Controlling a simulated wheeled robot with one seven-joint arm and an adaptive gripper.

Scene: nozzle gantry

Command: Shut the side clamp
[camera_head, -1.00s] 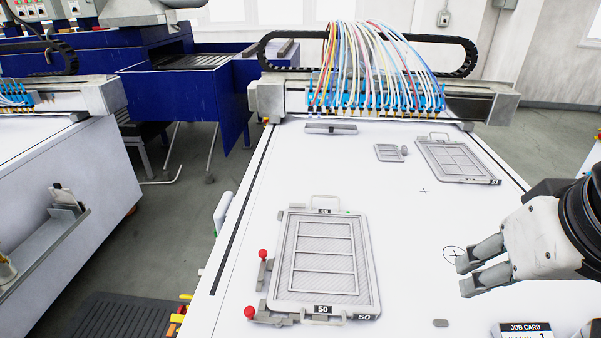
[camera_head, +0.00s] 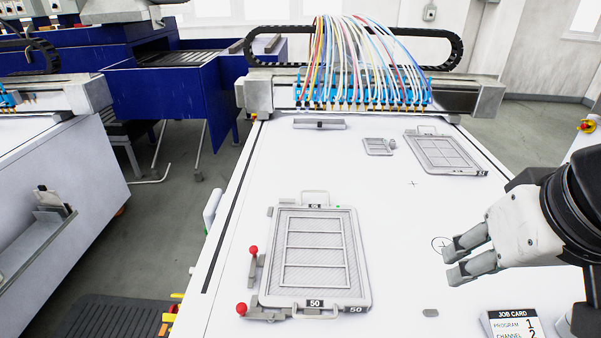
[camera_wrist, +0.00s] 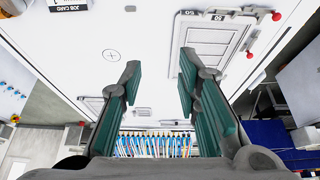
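A grey framed tray marked 50 (camera_head: 360,240) lies on the white table at the middle left. Two clamps with red knobs stand by it. One clamp (camera_head: 253,267) is on its left side, its red knob upright; a narrow gap seems to separate it from the frame. The other clamp (camera_head: 268,314) is at the near left corner, lying along the near edge. My gripper (camera_head: 451,264) is open and empty, well right of the tray, above the table. In the wrist view its fingers (camera_wrist: 157,95) are spread, and the tray with both red knobs shows at upper right.
A nozzle gantry (camera_head: 470,97) with coloured tubes crosses the far end. A second frame (camera_head: 443,153) and a small frame (camera_head: 378,146) lie at the back right. A job card (camera_head: 513,324) is at the near right. The table between tray and gripper is mostly clear.

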